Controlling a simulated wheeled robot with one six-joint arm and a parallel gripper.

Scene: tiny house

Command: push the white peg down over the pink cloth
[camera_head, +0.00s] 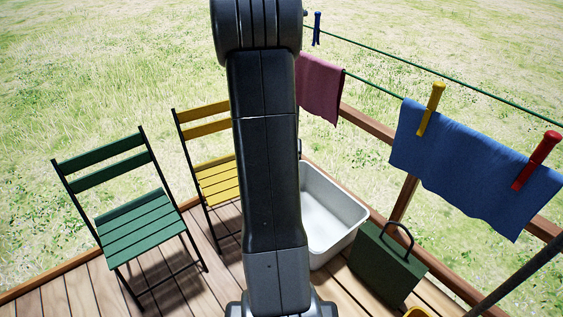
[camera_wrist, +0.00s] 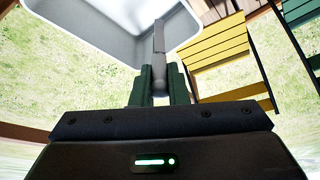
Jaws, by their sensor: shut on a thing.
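The pink cloth (camera_head: 320,88) hangs over the green line in the head view, just right of my arm, which hides its left part. No peg shows on the visible part of it. In the wrist view, my gripper (camera_wrist: 159,78) has its dark green fingers closed on a slim pale grey peg (camera_wrist: 158,48), which looks like the white peg in shade. The peg sticks out past the fingertips. The cloth does not show in the wrist view, so I cannot tell how far the peg is from it. My arm hides the gripper in the head view.
A blue cloth (camera_head: 470,160) hangs at right under a yellow peg (camera_head: 431,108) and a red peg (camera_head: 537,160). A blue peg (camera_head: 317,29) sits on the far line. Below are a white tub (camera_head: 345,205), a dark green bag (camera_head: 385,265), a yellow chair (camera_head: 218,183) and a green chair (camera_head: 140,228).

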